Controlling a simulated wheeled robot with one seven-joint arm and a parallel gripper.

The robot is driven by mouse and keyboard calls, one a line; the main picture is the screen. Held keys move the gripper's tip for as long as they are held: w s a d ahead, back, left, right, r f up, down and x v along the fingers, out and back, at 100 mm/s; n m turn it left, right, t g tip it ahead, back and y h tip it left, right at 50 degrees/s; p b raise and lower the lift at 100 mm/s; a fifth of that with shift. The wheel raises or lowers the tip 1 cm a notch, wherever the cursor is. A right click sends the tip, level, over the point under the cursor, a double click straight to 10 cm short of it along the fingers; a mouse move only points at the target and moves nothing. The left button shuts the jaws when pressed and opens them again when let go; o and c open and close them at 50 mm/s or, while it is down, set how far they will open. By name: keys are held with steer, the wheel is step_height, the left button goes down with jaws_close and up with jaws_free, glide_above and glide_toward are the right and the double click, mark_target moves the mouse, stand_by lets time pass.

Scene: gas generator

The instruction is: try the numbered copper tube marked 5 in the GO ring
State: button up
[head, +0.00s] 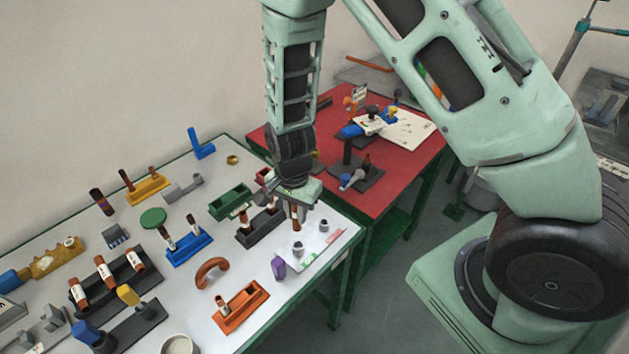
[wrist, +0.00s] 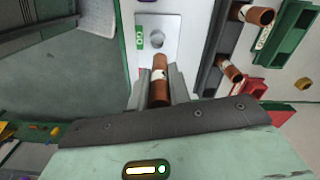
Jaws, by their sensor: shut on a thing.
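My gripper (head: 297,203) is shut on a copper tube (head: 296,220) that hangs roughly upright. In the wrist view the tube (wrist: 160,78) sits between the fingers (wrist: 160,92); it has a white label whose number I cannot read. Below it is a white gauge plate (head: 318,256) with two grey rings, one by a green mark and one by a red mark. The ring at the green mark, the GO ring (head: 298,248), is just under the tube's lower end, apparently with a small gap. It also shows beyond the tube in the wrist view (wrist: 157,39).
A black rack (head: 254,238) with other copper tubes stands left of the gauge plate. A purple block (head: 278,268) and an orange holder (head: 240,308) are nearer the front. A green bin (head: 230,203) is behind. The red table (head: 405,175) adjoins at the right.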

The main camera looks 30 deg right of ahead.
mark_target(297, 227)
steer(key=shift+s+a, duration=0.2)
steer(key=shift+s, duration=0.2)
steer(key=shift+f, duration=0.1)
steer(key=shift+f+b, duration=1.75)
steer(key=shift+f, duration=0.75)
steer(key=shift+f, duration=0.15)
steer(key=shift+f+b, duration=0.8)
steer(key=shift+f, duration=0.55)
steer(key=shift+r, duration=0.15)
steer(key=shift+r+p, duration=1.5)
steer(key=shift+r, duration=0.05)
